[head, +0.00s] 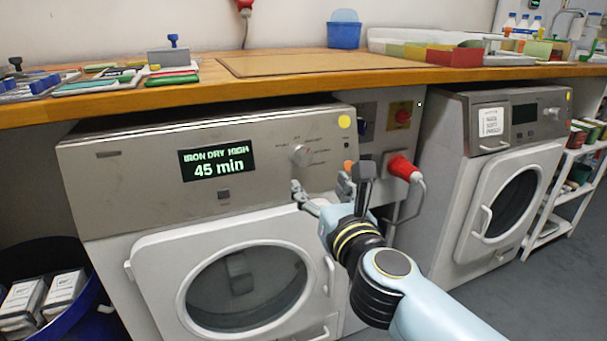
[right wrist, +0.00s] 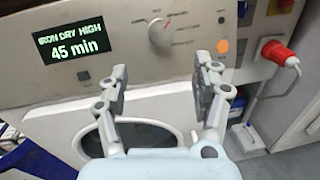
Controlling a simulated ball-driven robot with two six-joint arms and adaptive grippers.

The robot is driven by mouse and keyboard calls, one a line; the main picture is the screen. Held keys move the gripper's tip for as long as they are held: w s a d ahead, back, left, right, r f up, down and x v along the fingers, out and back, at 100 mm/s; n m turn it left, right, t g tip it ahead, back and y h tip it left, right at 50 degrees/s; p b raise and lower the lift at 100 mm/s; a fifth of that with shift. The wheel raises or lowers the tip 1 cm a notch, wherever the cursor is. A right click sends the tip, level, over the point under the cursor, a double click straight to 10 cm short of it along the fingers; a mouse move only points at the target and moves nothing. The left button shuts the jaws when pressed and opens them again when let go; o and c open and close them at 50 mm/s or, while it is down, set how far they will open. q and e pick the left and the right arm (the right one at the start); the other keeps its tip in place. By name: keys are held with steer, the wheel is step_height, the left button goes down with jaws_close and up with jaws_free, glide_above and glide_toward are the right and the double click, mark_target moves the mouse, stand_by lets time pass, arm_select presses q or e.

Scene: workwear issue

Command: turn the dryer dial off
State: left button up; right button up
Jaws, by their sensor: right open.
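The dryer (head: 120,190) is the left machine under the wooden worktop, with a steel panel and a round door. Its display (head: 217,159) reads "IRON DRY HIGH 45 min". The dial (head: 302,155) is a round silver knob at the panel's right; in the right wrist view the dial (right wrist: 160,33) stands beyond the fingers, upper middle, with printed marks around it. My right gripper (head: 322,190) is open and empty, in front of the panel, below and right of the dial in the head view. In the right wrist view its fingers (right wrist: 162,88) are spread wide, apart from the dial. My left gripper is not in view.
A red plug (head: 402,168) with a grey cable sits right of the dryer. A second machine (head: 510,170) stands further right. The wooden worktop (head: 300,68) overhangs the panel. A blue bin (head: 75,318) with white boxes stands at lower left.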

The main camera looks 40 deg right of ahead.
mark_target(303, 156)
steer(key=shift+m, duration=0.5)
steer(key=x, duration=0.7)
steer(key=r+x, duration=0.1)
steer(key=x, duration=0.3)
steer(key=shift+s+d, duration=0.1)
steer(key=c, duration=1.2)
steer(key=shift+o, duration=0.2)
